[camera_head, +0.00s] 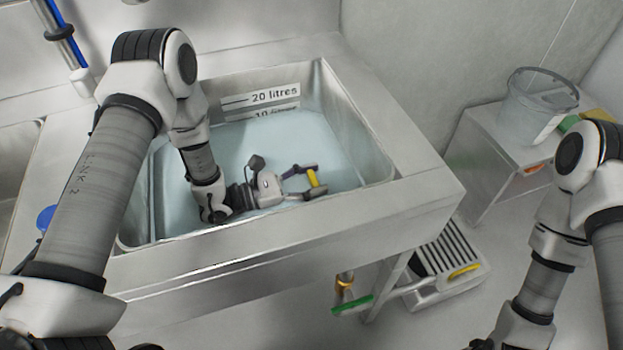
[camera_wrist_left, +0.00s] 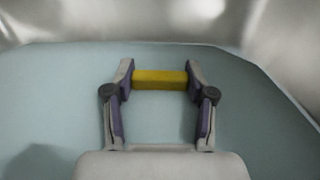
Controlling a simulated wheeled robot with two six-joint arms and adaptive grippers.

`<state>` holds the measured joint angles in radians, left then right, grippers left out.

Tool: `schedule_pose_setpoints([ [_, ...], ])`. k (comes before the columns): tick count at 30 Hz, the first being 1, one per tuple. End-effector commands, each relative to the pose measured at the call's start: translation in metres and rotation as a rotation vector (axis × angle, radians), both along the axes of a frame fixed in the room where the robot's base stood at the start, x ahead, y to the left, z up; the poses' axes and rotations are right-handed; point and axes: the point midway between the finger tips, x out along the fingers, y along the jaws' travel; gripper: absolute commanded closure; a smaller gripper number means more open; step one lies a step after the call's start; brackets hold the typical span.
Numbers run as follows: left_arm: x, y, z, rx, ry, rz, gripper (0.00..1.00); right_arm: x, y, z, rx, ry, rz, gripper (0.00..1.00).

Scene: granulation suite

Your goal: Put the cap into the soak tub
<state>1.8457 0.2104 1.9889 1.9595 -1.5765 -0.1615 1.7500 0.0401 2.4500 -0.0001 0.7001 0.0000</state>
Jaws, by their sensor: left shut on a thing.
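The soak tub (camera_head: 340,115) is a square metal basin of pale blue liquid, with litre marks on its far wall. My left gripper (camera_head: 313,180) reaches down inside it, near the liquid, and is shut on a small yellow piece (camera_head: 315,178). In the left wrist view, the yellow piece (camera_wrist_left: 160,79) looks like a short bar spanning both fingertips of the left gripper (camera_wrist_left: 159,82). I take it for the cap, but its full shape does not show. I cannot tell whether it touches the liquid. My right gripper is outside the view.
The tub's broad front rim (camera_head: 300,243) lies below my left forearm. A clear container (camera_head: 540,100) stands on a metal side stand (camera_head: 485,165) at right. Below it is a slatted floor unit (camera_head: 447,262). A green-handled valve (camera_head: 352,305) hangs under the tub.

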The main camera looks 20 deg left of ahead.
Motion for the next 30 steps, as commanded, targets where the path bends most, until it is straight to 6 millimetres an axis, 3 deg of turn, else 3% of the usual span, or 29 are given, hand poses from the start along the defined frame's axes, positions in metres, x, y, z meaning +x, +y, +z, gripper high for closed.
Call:
schedule_pose_setpoints([
  [3, 0.000, 0.000, -0.005, -0.001, -0.001, 0.000, 0.94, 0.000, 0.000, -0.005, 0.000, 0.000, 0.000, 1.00],
  [4, 0.000, 0.000, -0.003, 0.000, 0.000, 0.000, 0.35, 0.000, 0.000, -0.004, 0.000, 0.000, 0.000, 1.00],
  [5, 0.000, 0.000, -0.003, 0.000, 0.000, 0.000, 0.24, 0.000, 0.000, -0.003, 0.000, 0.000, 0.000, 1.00],
  [6, 0.000, 0.000, -0.003, 0.000, 0.000, 0.000, 0.20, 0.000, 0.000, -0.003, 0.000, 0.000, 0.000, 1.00],
  [17, 0.000, 0.000, 0.005, 0.000, 0.000, 0.000, 0.20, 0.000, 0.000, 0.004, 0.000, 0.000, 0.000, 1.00],
  [25, -0.028, 0.045, 0.001, -0.003, 0.001, 0.008, 0.20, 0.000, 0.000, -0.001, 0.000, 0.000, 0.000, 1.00],
  [30, -0.040, 0.061, 0.001, -0.002, 0.001, 0.003, 0.20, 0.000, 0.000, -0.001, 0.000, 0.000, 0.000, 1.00],
])
